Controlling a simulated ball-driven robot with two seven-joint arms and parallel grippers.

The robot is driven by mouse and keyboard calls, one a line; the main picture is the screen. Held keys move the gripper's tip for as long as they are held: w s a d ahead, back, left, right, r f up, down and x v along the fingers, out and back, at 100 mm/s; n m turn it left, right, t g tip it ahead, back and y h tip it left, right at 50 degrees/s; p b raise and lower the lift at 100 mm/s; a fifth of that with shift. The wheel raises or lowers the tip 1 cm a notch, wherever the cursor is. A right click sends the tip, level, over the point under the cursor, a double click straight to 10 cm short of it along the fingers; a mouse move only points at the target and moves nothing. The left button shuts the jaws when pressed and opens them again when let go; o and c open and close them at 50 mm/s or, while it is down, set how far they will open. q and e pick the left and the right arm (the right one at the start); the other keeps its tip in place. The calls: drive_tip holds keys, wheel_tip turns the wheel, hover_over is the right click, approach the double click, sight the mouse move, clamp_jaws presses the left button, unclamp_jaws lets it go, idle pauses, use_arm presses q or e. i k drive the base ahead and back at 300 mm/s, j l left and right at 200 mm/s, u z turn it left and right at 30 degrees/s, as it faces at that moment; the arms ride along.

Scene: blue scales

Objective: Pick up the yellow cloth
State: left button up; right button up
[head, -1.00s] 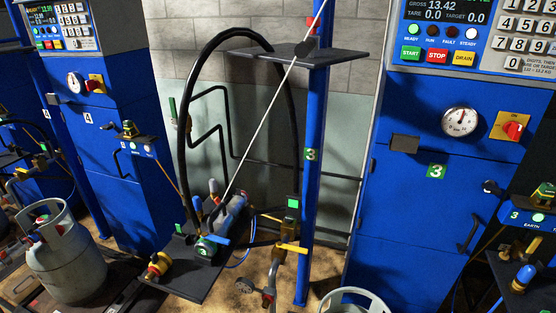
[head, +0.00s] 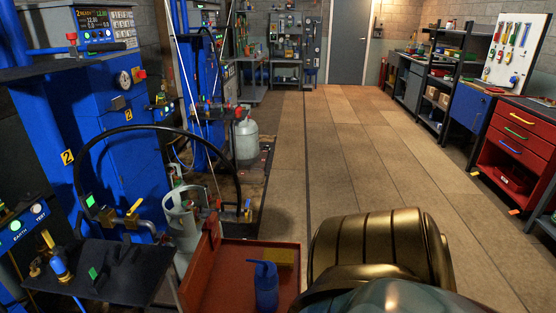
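A flat yellow patch (head: 280,257) that looks like the yellow cloth lies in the red tray (head: 223,296) at the bottom of the head view. It is at the tray's back right, just behind a blue spray bottle (head: 263,288). The bottle hides its left part. Neither gripper is in view. A large gold and dark rounded part of my own body fills the bottom right, to the right of the tray.
Blue filling stations (head: 72,120) with a black hose (head: 150,127) and shelves line the left. A grey gas cylinder (head: 245,140) stands farther back. The floor (head: 370,150) in the middle is clear. A red drawer cabinet (head: 510,150) and workbenches stand at right.

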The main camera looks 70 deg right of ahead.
sight(284, 259)
drive_tip(key=z, duration=2.2)
